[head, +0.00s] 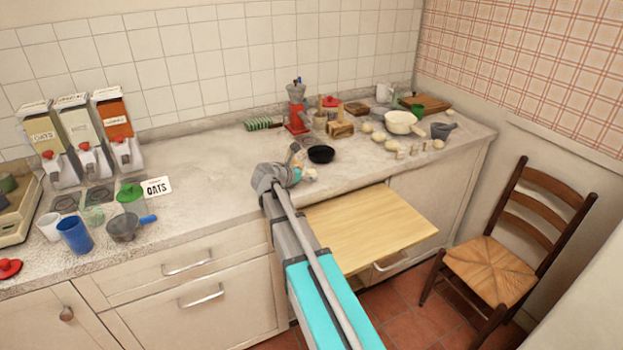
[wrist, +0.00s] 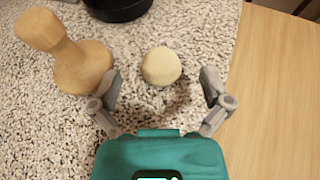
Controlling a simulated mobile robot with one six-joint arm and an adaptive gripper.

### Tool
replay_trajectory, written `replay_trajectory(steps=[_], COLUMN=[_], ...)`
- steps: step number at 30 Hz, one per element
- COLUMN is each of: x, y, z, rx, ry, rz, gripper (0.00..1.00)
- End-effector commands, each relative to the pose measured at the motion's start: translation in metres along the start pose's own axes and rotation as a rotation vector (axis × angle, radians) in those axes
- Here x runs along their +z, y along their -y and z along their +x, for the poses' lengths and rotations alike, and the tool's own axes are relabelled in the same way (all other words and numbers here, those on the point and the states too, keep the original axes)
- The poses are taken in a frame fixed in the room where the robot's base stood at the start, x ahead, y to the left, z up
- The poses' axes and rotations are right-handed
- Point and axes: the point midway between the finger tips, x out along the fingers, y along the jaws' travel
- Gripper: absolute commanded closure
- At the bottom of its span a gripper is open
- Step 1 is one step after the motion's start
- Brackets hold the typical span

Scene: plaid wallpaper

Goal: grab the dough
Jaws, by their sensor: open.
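A small pale ball of dough (wrist: 161,66) rests on the speckled worktop in the wrist view. My gripper (wrist: 161,88) is open, with one grey finger on each side and just short of the dough; nothing is between the fingertips but worktop. In the head view my gripper (head: 301,175) is low over the worktop near its front edge, beside the pull-out wooden board. The dough is small and partly hidden by my arm there.
A wooden press (wrist: 70,55) stands close to my left finger. A black bowl (wrist: 117,8) is just beyond it. The wooden board (head: 365,228) lies to the right, lower than the worktop (head: 215,160). Several pale lumps (head: 379,136) lie farther right.

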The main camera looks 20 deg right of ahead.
Motion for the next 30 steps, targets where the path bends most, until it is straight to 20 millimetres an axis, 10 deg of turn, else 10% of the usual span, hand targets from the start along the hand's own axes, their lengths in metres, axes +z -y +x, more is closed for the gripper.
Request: replay_trajectory(steps=[26, 30], x=[0.0, 0.0], y=[0.001, 0.001], z=[0.029, 0.029], rx=[-0.001, -0.001], ry=[0.0, 0.0], rz=[0.0, 0.0], gripper=[0.02, 0.28])
